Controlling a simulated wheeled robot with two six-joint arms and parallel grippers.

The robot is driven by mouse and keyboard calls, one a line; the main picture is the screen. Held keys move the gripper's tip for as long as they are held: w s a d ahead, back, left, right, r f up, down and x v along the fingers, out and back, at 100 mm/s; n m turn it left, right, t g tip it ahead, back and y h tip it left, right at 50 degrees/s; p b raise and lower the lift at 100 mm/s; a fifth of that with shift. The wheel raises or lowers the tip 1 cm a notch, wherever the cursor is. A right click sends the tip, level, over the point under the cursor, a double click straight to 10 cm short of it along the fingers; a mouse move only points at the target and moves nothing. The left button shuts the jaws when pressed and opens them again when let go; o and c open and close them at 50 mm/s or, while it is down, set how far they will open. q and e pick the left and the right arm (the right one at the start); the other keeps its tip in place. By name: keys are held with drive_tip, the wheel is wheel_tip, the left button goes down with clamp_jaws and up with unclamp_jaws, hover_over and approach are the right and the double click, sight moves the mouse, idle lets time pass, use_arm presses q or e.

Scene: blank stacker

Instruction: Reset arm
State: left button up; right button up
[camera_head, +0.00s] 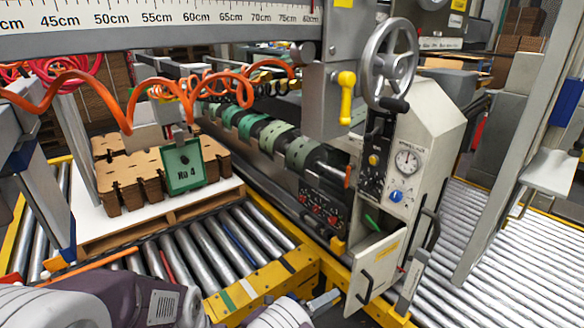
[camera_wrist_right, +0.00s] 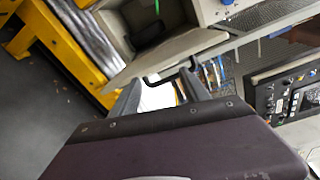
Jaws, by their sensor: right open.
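My right gripper (camera_wrist_right: 160,82) shows in the right wrist view with its two grey fingers spread apart and nothing held between them. Its fingertips appear close to a black handle (camera_wrist_right: 169,70) on a light panel; whether they touch it I cannot tell. In the head view only grey finger parts of it show at the bottom, near the open door (camera_head: 377,262) of the grey control cabinet (camera_head: 436,125). A purple and grey part of my own arm fills the bottom left of the head view. My left gripper is out of view.
The cabinet carries a handwheel (camera_head: 390,64) and a pressure gauge (camera_head: 407,160). Brown blanks (camera_head: 128,182) with a green sign (camera_head: 183,166) stand on a pallet at left. Roller conveyors (camera_head: 520,255) and yellow frames (camera_head: 262,288) surround the cabinet.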

drive_tip(key=s+d+r+m+g+y+p, duration=0.3)
drive_tip(key=s+d+r+m+g+p, duration=0.3)
drive_tip(key=d+r+m+g+p, duration=0.4)
use_arm(q)
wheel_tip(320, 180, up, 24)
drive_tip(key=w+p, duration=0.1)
drive_tip(key=p, duration=1.2)
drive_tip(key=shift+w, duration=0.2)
use_arm(e)
drive_tip(key=s+a+r+m+t+y, duration=0.1)
drive_tip(key=s+r+m+y, duration=0.4)
drive_tip(key=r+m, duration=0.5)
drive_tip(key=s+a+r+m+y, duration=0.1)
drive_tip(key=s+r+m+y, duration=0.5)
drive_tip(key=r+m, duration=0.5)
drive_tip(key=m, duration=0.9)
drive_tip(key=shift+t+y, duration=0.3)
drive_tip(key=shift+t, duration=0.1)
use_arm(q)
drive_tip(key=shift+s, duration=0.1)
use_arm(e)
drive_tip(key=shift+s+a, duration=0.1)
drive_tip(key=shift+s, duration=0.1)
drive_tip(key=shift+w, duration=0.1)
